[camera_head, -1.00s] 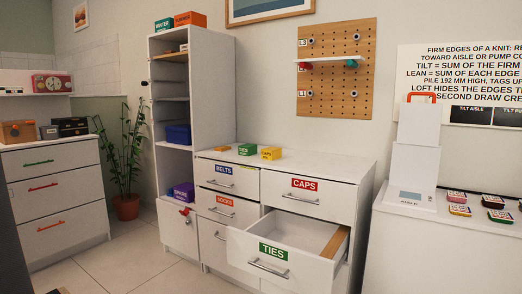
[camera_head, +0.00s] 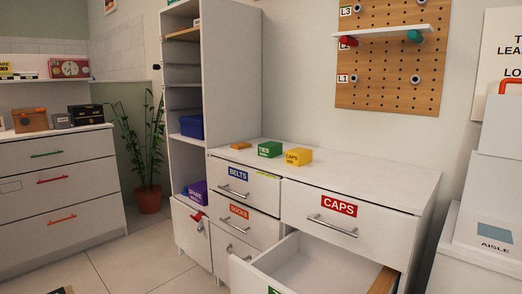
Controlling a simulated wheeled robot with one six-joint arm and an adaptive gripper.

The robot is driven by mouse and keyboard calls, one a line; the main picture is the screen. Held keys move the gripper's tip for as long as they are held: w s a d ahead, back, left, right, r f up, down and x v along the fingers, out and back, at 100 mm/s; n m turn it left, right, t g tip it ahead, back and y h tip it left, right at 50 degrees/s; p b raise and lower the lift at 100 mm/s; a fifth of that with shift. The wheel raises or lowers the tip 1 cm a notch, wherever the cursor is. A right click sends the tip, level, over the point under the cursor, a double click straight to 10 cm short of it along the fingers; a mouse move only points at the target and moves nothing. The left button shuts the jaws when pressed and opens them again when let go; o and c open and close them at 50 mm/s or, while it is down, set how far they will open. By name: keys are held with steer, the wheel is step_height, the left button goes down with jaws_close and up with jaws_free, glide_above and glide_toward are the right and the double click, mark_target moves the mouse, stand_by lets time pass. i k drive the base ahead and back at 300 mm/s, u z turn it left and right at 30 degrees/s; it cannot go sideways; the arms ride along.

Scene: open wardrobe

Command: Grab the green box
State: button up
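The green box (camera_head: 270,149) sits on top of the white dresser (camera_head: 370,181), towards its back left. Its front reads TIES. A yellow box (camera_head: 298,157) marked CAPS stands just to its right, and a small flat orange item (camera_head: 241,145) lies to its left. My gripper does not show in this view.
The drawer below CAPS (camera_head: 315,262) stands pulled out at the front of the dresser. A tall open wardrobe shelf (camera_head: 233,75) rises at the dresser's left end. The dresser top right of the yellow box is clear. A pegboard (camera_head: 390,75) hangs behind.

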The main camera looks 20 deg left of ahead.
mark_target(270, 149)
steer(key=u, duration=2.1)
steer(key=i, duration=3.7)
steer(key=z, duration=2.05)
